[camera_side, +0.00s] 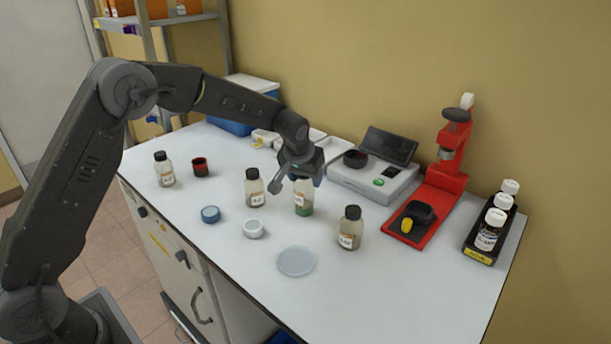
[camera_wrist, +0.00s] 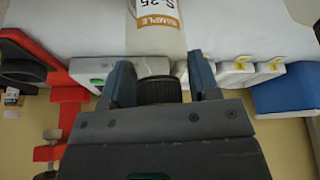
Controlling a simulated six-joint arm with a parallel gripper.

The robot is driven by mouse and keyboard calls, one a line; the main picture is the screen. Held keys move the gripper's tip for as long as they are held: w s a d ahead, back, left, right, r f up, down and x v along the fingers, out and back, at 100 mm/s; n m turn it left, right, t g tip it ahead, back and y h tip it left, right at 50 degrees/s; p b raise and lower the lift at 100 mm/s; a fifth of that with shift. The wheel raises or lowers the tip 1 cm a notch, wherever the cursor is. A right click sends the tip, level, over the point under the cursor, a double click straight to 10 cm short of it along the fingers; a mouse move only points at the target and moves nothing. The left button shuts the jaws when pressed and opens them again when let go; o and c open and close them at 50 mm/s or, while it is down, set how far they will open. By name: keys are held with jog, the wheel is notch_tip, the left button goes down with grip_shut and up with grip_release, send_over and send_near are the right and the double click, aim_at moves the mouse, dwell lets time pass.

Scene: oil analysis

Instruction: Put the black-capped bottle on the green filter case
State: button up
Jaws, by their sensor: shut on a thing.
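The black-capped bottle (camera_side: 303,194) is upright under my gripper (camera_side: 304,174), at the middle of the table. Its pale glass and label show in the side view, but its cap is hidden there by the fingers. In the wrist view, my gripper (camera_wrist: 160,82) has its two blue-grey fingers on either side of the black cap (camera_wrist: 159,91), with the labelled bottle body (camera_wrist: 156,30) beyond. My gripper is shut on the bottle. The green filter case (camera_side: 304,210) shows as a green band right below the bottle; I cannot tell whether they touch.
Other black-capped bottles stand at left (camera_side: 164,171), centre (camera_side: 254,190) and right (camera_side: 350,229). A blue case (camera_side: 210,214), white case (camera_side: 253,228) and clear dish (camera_side: 296,261) lie in front. A grey instrument (camera_side: 372,185), red press (camera_side: 446,180) and bottle rack (camera_side: 484,250) stand right.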

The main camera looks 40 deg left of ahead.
jog(key=shift+f, duration=0.15)
jog(key=o, duration=1)
jog(key=s+d+r+m, duration=0.1)
jog(key=s+d+r, duration=0.1)
jog(key=s+r, duration=1.3)
jog(key=s+m, duration=0.1)
jog(key=s, duration=0.6)
jog(key=s+h, duration=0.1)
jog(key=s, duration=0.6)
jog(key=s+d+m+t, duration=0.1)
jog(key=s, duration=0.6)
jog(key=shift+s+f+m, duration=0.15)
jog(key=shift+s+m, duration=0.15)
